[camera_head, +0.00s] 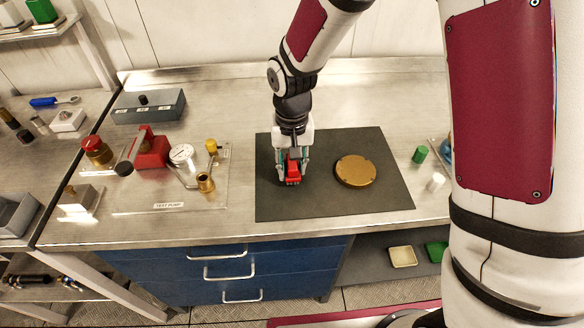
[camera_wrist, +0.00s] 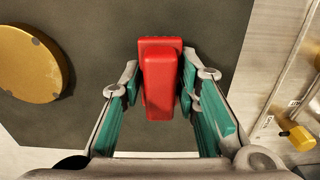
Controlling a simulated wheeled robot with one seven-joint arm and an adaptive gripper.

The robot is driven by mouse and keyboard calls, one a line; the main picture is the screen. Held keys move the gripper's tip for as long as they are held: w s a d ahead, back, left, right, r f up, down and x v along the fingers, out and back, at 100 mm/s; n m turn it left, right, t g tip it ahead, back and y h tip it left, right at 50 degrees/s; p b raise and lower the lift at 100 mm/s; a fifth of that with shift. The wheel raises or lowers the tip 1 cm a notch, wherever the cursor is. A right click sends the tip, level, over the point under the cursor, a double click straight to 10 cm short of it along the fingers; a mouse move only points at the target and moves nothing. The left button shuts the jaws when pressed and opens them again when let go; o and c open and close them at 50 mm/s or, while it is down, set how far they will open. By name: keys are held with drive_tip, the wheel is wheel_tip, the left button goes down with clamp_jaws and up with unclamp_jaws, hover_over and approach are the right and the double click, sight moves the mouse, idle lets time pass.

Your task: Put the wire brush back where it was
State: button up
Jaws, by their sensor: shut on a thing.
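The wire brush shows as a red block-like body (camera_head: 293,170) at the left part of the dark mat (camera_head: 325,204); its bristles are hidden. My gripper (camera_head: 292,178) points down at the mat and is shut on the brush. In the wrist view the red brush (camera_wrist: 160,82) lies between the green-padded fingers. I cannot tell if the brush touches the mat or hangs just above it. A round brass disc (camera_head: 356,171) lies on the mat to the right of the brush, apart from it.
A test pump rig with a red block (camera_head: 152,147), a gauge (camera_head: 182,155) and brass fittings stands left of the mat. A grey box (camera_head: 150,107) sits behind it. Green (camera_head: 420,154) and white (camera_head: 436,182) small cylinders stand right of the mat. The mat's front is clear.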

drive_tip(key=shift+f, duration=0.75)
drive_tip(key=o, duration=1.1)
drive_tip(key=shift+f, duration=0.15)
